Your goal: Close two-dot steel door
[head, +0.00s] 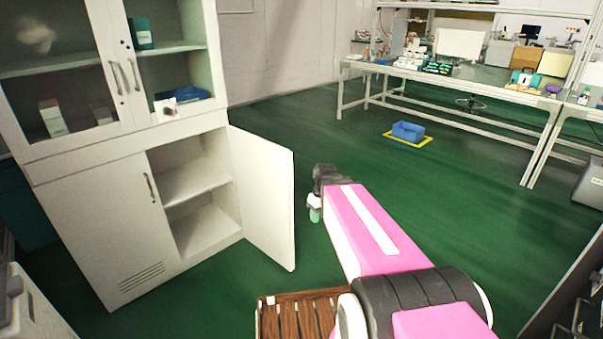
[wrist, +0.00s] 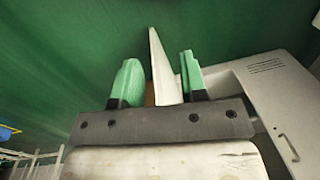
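The white steel cabinet (head: 95,215) stands at the left. Its lower right door (head: 265,195) is wide open, swung out to the right, with the shelves behind it exposed. I cannot make out a two-dot mark on it. My gripper (head: 315,208) is just right of the door's free edge in the head view, apart from it in the picture. In the wrist view my gripper (wrist: 159,62) has its two green fingers apart. The door (wrist: 166,72) shows nearly edge-on between them, with gaps at both sides; I cannot tell its depth.
The lower left door (wrist: 275,100) is shut and has a handle. A slatted wooden surface (head: 295,315) lies in front, beside my arm. A blue bin (head: 408,130) sits on the floor by the workbench (head: 470,82).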

